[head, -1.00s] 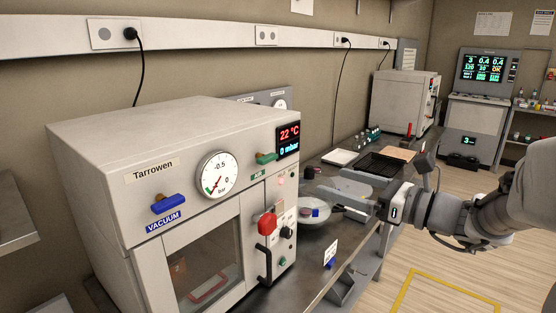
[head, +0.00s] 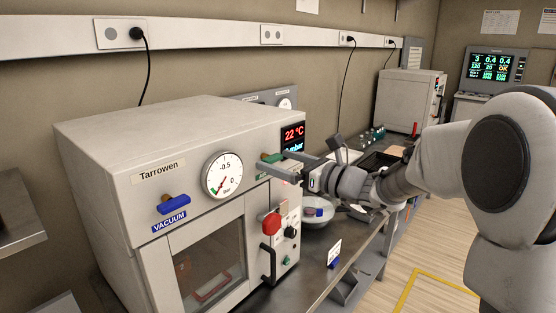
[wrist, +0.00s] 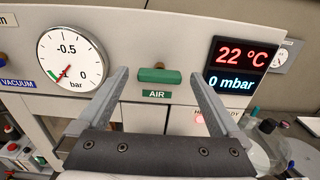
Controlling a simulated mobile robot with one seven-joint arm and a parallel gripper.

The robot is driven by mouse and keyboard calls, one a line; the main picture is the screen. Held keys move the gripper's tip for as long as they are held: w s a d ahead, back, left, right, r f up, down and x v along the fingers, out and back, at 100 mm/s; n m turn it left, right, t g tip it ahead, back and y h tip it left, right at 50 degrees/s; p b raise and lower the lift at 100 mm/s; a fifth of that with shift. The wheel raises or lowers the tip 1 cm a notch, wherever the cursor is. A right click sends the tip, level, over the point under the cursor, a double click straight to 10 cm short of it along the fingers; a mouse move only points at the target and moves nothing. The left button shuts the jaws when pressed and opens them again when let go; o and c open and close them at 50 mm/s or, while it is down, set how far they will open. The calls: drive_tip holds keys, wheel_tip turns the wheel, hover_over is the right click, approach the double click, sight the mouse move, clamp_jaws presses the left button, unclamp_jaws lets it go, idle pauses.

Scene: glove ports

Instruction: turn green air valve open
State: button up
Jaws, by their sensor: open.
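The green air valve (wrist: 159,76) is a horizontal bar handle on the vacuum oven's front, above the "AIR" label (wrist: 157,94), between the gauge and the display. In the head view the valve (head: 272,157) shows partly behind my gripper. My gripper (head: 269,167) is open in front of the oven panel. In the wrist view its two fingers (wrist: 150,75) stand on either side of the valve, with nothing between them but the valve beyond. I cannot tell how far the tips are from the panel.
The Tarrowen oven (head: 130,150) carries a round gauge (head: 222,175), a blue vacuum valve (head: 174,204), a display (head: 293,136), a red knob (head: 271,224) and a black door handle (head: 268,262). A small sign (head: 334,252) stands on the bench at right.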

drive_tip(key=shift+w+a, duration=0.3)
drive_tip(key=shift+a, duration=0.05)
drive_tip(key=shift+c, duration=0.2)
drive_tip(key=c, duration=1.3)
drive_tip(key=shift+f, duration=0.1)
drive_tip(key=shift+c, duration=0.2)
drive_tip(key=shift+b, duration=0.45)
drive_tip(key=n+b, duration=1.8)
drive_tip(key=b, duration=0.6)
drive_tip(key=shift+s+f+b, duration=0.1)
drive_tip(key=shift+b, duration=0.25)
